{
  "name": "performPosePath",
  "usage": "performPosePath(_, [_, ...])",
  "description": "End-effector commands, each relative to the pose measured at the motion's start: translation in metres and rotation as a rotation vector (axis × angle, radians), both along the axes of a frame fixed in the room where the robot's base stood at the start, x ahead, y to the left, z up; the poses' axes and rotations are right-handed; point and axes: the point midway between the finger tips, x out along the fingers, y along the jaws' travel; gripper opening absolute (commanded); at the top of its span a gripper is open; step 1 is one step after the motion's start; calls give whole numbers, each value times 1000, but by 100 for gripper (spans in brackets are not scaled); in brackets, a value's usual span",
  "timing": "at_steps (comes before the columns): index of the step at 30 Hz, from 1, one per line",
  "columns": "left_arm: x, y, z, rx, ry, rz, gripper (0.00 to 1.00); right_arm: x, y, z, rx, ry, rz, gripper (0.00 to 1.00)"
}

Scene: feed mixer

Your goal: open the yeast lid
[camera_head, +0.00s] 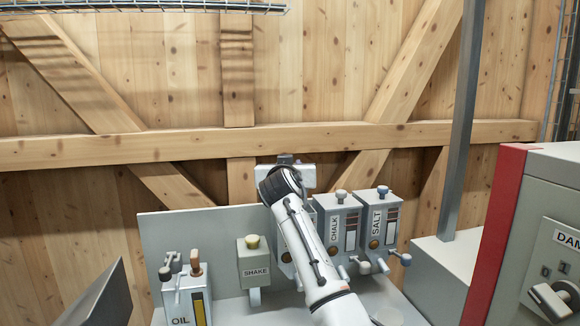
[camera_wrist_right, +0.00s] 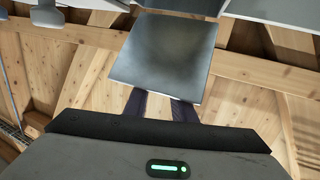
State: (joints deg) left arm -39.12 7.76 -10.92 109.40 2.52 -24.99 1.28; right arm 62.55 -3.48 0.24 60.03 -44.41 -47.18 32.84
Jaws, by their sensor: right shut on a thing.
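The dispenser behind my right arm (camera_head: 284,257) stands between the SHAKE unit (camera_head: 253,264) and the CHALK unit (camera_head: 335,230). Its label is mostly covered, so I cannot read whether it is the yeast one. My right arm reaches up over it in the head view, and its fingertips are hidden there. The grip point is covered by the plate. My left gripper is not in view.
The SALT unit (camera_head: 384,225) stands to the right of CHALK, with small levers in front. The OIL unit (camera_head: 184,295) stands at the left. A red and grey cabinet (camera_head: 535,235) and a grey post (camera_head: 461,120) bound the right side. A wooden wall is behind.

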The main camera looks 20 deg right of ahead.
Motion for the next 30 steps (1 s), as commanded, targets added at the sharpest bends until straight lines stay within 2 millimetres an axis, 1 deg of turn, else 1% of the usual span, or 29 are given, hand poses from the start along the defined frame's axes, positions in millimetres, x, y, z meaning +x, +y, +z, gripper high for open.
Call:
performPosePath(1, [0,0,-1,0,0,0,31,1,6,-14,11,24,7,0])
performPosePath(23, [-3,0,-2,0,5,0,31,1,6,-15,13,25,6,0])
performPosePath(24, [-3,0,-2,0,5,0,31,1,6,-15,13,25,7,29])
performPosePath(26, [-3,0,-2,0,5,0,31,1,6,-15,12,24,7,39])
performPosePath(27, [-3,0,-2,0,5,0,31,1,5,-14,12,23,6,41])
performPosePath(30, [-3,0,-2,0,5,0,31,1,4,-12,11,19,5,41])
